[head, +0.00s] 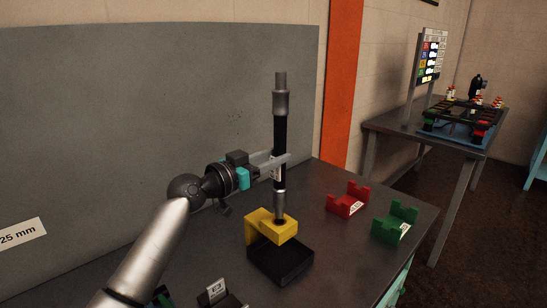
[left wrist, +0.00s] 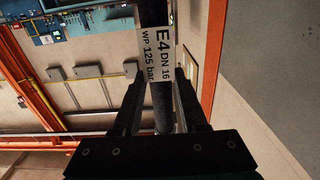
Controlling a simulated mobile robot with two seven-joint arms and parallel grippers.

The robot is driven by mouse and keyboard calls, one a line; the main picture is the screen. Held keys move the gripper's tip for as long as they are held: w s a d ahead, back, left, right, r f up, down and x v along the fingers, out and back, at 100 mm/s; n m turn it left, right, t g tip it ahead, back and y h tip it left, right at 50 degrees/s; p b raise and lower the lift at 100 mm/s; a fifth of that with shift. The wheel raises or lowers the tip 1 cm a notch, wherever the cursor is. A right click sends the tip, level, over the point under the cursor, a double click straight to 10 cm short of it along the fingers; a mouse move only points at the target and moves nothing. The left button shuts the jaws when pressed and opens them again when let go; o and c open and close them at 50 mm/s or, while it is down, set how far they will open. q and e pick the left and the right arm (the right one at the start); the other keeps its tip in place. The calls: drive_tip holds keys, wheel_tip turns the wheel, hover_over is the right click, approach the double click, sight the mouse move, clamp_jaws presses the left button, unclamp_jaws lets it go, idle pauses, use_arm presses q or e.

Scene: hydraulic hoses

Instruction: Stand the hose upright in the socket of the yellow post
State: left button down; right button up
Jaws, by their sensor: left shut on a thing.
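The hose (head: 280,136) is black with grey metal end fittings and stands upright in the head view. Its lower fitting meets the top of the yellow post (head: 262,226); whether it is seated in the socket cannot be told. My left gripper (head: 276,166) is shut on the hose around its middle, coming from the left. In the left wrist view the hose (left wrist: 152,20) passes between the fingers, with a white label reading E4 DN 16, WP 125 bar. My right gripper is not in view.
The yellow post rises from a black base (head: 282,262) on the dark table. A red cradle (head: 348,200) and a green cradle (head: 395,222) stand empty to the right. A grey panel (head: 160,120) stands behind. A second table with a rack (head: 460,122) is farther right.

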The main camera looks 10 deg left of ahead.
sight(275, 173)
use_arm(q)
drive_tip(key=shift+r+b, duration=0.2)
drive_tip(key=shift+b, duration=0.4)
idle(1.4)
drive_tip(key=shift+f+b, duration=2.1)
drive_tip(key=c, duration=0.6)
unclamp_jaws()
drive_tip(key=shift+s, duration=0.1)
drive_tip(key=shift+o, duration=1.2)
drive_tip(key=shift+f, duration=0.25)
drive_tip(key=v, duration=0.7)
drive_tip(key=shift+s, duration=0.2)
drive_tip(key=shift+a, duration=0.1)
